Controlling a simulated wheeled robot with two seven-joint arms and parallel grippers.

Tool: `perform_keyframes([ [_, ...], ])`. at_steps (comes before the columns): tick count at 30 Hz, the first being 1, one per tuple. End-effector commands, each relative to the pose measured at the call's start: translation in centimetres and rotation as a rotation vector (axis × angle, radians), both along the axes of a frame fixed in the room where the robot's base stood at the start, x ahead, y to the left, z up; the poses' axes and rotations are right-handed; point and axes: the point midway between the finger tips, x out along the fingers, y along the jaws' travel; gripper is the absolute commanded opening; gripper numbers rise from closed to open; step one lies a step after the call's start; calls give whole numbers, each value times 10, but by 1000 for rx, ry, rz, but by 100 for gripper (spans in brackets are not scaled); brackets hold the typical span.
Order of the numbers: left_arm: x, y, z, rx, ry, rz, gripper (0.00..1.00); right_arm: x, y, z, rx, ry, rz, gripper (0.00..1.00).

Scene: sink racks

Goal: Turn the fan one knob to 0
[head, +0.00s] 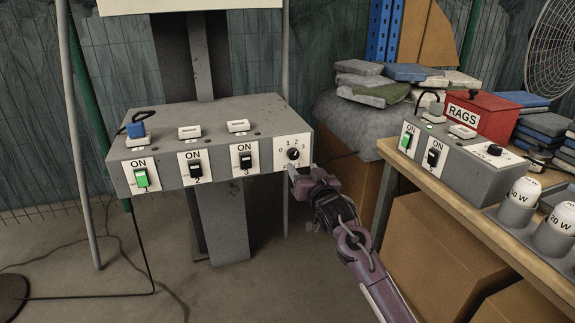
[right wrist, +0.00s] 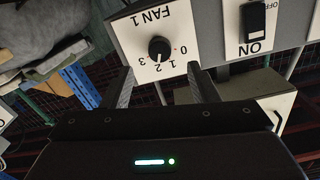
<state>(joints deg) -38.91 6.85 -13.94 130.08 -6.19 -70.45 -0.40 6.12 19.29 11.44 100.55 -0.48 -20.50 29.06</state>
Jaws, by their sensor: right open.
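The fan one knob (head: 293,154) is a small black round dial on a white plate at the right end of the grey switch box. The right wrist view shows the knob (right wrist: 159,48) upside down, under the label FAN 1, with marks 0 to 3. Its pale pointer line appears to face near the 2 mark. My right gripper (head: 297,176) is just below and in front of the knob in the head view. Its fingers (right wrist: 159,80) are open and empty, spread either side of the knob's line and apart from it. My left gripper is not in view.
The grey box (head: 220,118) also carries several rocker switches, including a lit green one (head: 141,178). A wooden bench (head: 460,190) at right holds another switch box (head: 480,170), a red RAGS box (head: 485,118) and bulbs. Cardboard boxes (head: 430,240) stand below the bench.

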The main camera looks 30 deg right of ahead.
Motion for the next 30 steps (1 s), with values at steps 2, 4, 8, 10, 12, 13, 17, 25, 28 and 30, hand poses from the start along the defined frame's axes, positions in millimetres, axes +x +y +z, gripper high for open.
perform_keyframes([
  [2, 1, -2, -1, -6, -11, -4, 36, 12, -3, 1, -1, -2, 0, 54],
  [4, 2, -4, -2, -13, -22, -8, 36, 23, -6, 0, -1, -1, -1, 54],
  [8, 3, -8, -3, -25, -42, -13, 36, 43, -10, 0, -1, 0, -1, 54],
  [10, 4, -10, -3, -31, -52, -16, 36, 51, -12, 0, -1, 0, 0, 54],
  [12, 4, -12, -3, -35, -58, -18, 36, 58, -14, -1, -2, 1, 0, 54],
  [13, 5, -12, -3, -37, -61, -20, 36, 60, -14, 0, -2, 1, 0, 54],
  [17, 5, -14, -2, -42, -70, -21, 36, 65, -15, 0, -2, 3, 0, 54],
  [25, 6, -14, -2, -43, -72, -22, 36, 66, -16, -1, -2, 3, 0, 51],
  [28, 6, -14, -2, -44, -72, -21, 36, 65, -16, -1, -2, 3, 0, 38],
  [30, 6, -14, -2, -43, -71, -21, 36, 65, -15, -1, -2, 4, 1, 29],
])
